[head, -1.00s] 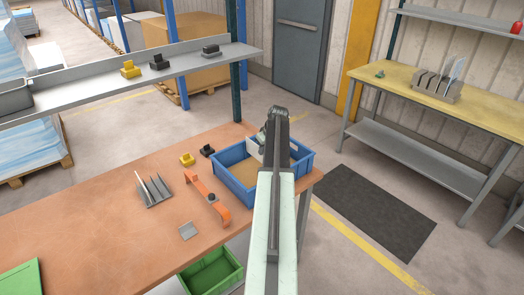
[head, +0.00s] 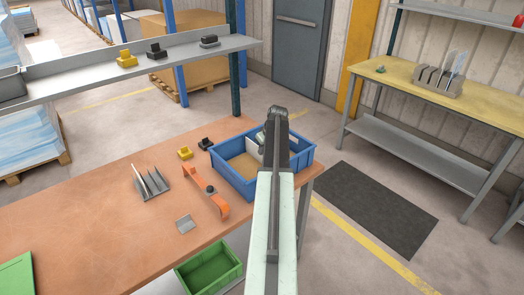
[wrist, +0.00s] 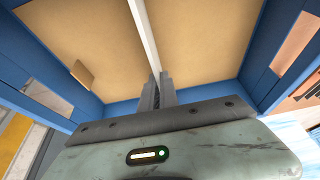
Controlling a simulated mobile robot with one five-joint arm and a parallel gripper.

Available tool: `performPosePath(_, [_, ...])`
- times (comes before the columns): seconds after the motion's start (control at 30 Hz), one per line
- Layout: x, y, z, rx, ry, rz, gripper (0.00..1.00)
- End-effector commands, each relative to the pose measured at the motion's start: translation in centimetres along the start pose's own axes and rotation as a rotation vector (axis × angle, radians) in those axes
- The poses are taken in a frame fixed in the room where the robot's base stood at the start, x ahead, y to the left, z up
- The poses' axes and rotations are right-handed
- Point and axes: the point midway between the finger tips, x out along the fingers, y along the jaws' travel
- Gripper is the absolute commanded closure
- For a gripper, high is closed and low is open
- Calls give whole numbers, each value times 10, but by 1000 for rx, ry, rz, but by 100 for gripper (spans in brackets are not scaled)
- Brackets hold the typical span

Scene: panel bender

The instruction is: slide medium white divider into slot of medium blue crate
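The medium blue crate (head: 232,179) stands on the right end of the orange-brown bench and has a tan floor. The medium white divider (head: 252,147) shows in the head view at the crate's far side, partly hidden by my arm. In the wrist view the divider (wrist: 147,35) is a thin white strip seen edge-on, running across the crate with tan floor on both sides. My gripper (wrist: 158,80) is shut on the divider's near end, close to a blue crate wall (wrist: 122,108). I cannot tell whether its edges sit in the slot.
An orange handled bar (head: 205,190), a grey rack (head: 150,184) and a small grey plate (head: 185,224) lie left of the crate. Yellow (head: 185,153) and black (head: 205,144) blocks are behind. A green bin (head: 210,268) is below the bench's front edge. A grey shelf (head: 100,75) crosses the back.

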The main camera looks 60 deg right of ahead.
Motion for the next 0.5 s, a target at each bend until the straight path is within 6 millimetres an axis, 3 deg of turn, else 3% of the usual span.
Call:
performPosePath(0.37, [4,-1,2,-1,-3,-1,100])
performPosePath(0.4, [4,-1,2,-1,-3,-2,84])
performPosePath(0.43, [4,-1,2,-1,-3,-2,76])
performPosePath(0.5, [4,-1,2,-1,-2,-1,70])
